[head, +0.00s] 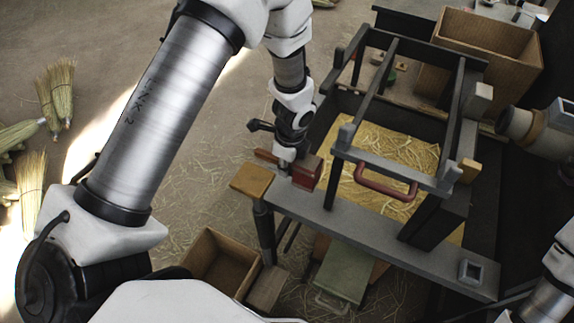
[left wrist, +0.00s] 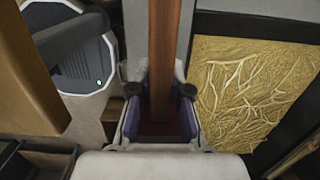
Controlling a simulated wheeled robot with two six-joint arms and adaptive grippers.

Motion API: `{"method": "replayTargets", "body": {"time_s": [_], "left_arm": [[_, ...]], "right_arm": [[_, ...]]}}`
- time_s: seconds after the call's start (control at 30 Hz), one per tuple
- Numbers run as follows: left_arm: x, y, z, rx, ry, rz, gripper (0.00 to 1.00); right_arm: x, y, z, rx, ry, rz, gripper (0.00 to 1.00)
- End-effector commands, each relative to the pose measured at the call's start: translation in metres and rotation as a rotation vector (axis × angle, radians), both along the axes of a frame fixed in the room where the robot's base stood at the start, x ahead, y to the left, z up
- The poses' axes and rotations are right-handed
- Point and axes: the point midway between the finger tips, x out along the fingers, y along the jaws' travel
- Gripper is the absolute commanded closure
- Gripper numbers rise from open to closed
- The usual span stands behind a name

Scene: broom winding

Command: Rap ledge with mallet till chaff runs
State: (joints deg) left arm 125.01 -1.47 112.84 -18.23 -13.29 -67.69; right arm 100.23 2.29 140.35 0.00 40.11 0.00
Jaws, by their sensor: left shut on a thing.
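My left gripper (head: 287,160) is shut on the mallet at the left end of the grey ledge (head: 372,236). In the head view the mallet's dark red block-shaped head (head: 306,172) shows right of the fingers, and a brown piece shows on their left. I cannot tell whether the head touches the ledge. In the left wrist view the brown mallet handle (left wrist: 164,50) runs up from between the fingers (left wrist: 160,108). Chaff and pale straw lie on the yellow bed (head: 385,150) inside the dark frame; it also shows in the left wrist view (left wrist: 245,90). My right gripper is not visible.
A tan wooden block on a post (head: 251,180) stands close left of the gripper. A dark frame with a red handle (head: 386,183) rises over the bed. An open box (head: 218,262) sits below, a wooden crate (head: 490,45) behind. Brooms (head: 58,95) lie at far left.

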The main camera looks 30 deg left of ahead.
Motion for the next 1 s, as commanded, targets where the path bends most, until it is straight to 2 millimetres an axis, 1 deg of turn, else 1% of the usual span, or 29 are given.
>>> {"method": "replayTargets", "body": {"time_s": [0.13,0.17,0.2,0.27,0.3,0.4,0.43,0.47,0.57,0.7,0.73,0.8,1.0], "left_arm": [[0.0,0.0,0.001,0.0,-0.001,0.0,1.0],[0.0,0.0,-0.001,0.0,0.0,0.0,1.0],[0.0,0.0,-0.009,0.0,0.001,0.0,1.0],[-0.001,0.0,-0.031,0.0,0.003,-0.001,1.0],[-0.001,0.0,-0.051,0.0,0.003,-0.001,1.0],[-0.001,0.0,-0.096,0.0,0.003,-0.001,1.0],[-0.001,0.0,-0.108,0.0,0.002,-0.001,1.0],[0.0,0.0,-0.086,0.0,-0.002,-0.001,1.0],[0.0,0.0,-0.075,0.0,0.0,0.0,1.0],[0.0,0.0,-0.053,0.0,0.0,0.0,1.0],[0.0,0.0,-0.05,0.0,0.0,0.0,1.0],[0.0,0.0,-0.049,0.0,0.0,0.0,1.0],[0.0,0.0,-0.053,0.0,0.0,0.0,1.0]], "right_arm": [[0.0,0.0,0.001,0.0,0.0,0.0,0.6],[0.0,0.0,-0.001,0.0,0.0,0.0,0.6],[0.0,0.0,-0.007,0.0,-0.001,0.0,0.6],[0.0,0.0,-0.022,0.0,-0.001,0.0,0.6],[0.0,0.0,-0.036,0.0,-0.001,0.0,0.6],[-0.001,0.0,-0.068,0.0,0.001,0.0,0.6],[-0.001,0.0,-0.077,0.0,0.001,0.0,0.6],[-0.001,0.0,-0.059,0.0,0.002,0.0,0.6],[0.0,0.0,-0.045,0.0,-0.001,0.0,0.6],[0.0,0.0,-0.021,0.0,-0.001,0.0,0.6],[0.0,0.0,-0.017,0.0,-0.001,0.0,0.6],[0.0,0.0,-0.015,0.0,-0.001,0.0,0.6],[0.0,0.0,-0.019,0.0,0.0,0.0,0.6]]}}
